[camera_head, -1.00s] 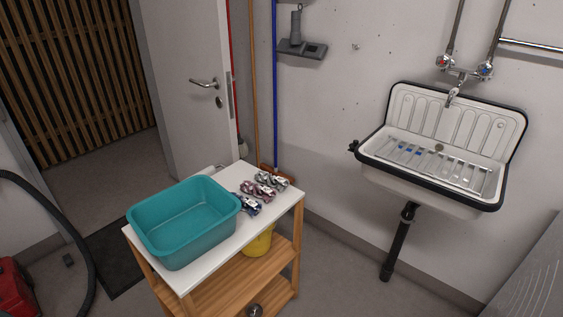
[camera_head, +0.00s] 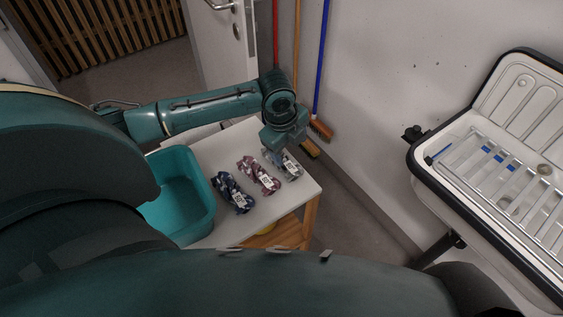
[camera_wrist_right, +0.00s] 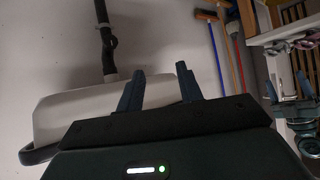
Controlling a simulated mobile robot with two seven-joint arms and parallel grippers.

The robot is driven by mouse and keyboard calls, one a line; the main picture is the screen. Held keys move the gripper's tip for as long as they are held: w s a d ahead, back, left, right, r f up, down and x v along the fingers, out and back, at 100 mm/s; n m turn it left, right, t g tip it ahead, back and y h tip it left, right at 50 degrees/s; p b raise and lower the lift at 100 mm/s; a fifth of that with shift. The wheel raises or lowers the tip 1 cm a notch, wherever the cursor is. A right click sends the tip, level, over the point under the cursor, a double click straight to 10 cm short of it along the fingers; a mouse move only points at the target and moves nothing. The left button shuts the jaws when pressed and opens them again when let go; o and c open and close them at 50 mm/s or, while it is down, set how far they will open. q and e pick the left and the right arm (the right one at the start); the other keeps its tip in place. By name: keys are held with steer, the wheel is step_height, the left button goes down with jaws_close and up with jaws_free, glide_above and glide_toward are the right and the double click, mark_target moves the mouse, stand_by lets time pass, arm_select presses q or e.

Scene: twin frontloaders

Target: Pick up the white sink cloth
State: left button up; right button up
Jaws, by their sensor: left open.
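The white-grey patterned sink cloth (camera_head: 292,168) lies bundled at the right end of a row of cloths on the white cart top (camera_head: 254,215). It carries a white label, and my left gripper hides its upper part. My left gripper (camera_head: 281,154) is open and points down right over or at this cloth; I cannot tell whether it touches. My right gripper (camera_wrist_right: 158,84) shows in the right wrist view with its fingers apart and nothing between them, in front of the white sink's underside (camera_wrist_right: 75,112).
A pink-red cloth (camera_head: 258,174) and a dark blue cloth (camera_head: 233,193) lie left of the white one. A teal basin (camera_head: 180,203) stands on the cart's left. Brooms (camera_head: 320,75) lean on the wall behind. The sink (camera_head: 510,165) hangs at right.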

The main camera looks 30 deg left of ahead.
arm_select(q)
steer(key=w+a+r+y, duration=0.1)
steer(key=a+r, duration=0.2)
steer(key=a, duration=0.1)
steer(key=m, duration=0.1)
glide_above(282, 156)
steer(key=s, duration=0.1)
steer(key=shift+g, duration=0.4)
steer(key=f, duration=0.7)
steer(key=shift+a+f, duration=0.2)
steer(key=shift+f, duration=0.1)
steer(key=shift+w+d+f, duration=0.1)
steer(key=shift+w+f, duration=0.1)
steer(key=shift+f, duration=1.1)
steer(key=shift+w+d+f, duration=0.1)
steer(key=shift+w+f, duration=0.05)
steer(key=shift+f, duration=1.15)
steer(key=shift+c, duration=0.6)
steer(key=c, duration=1)
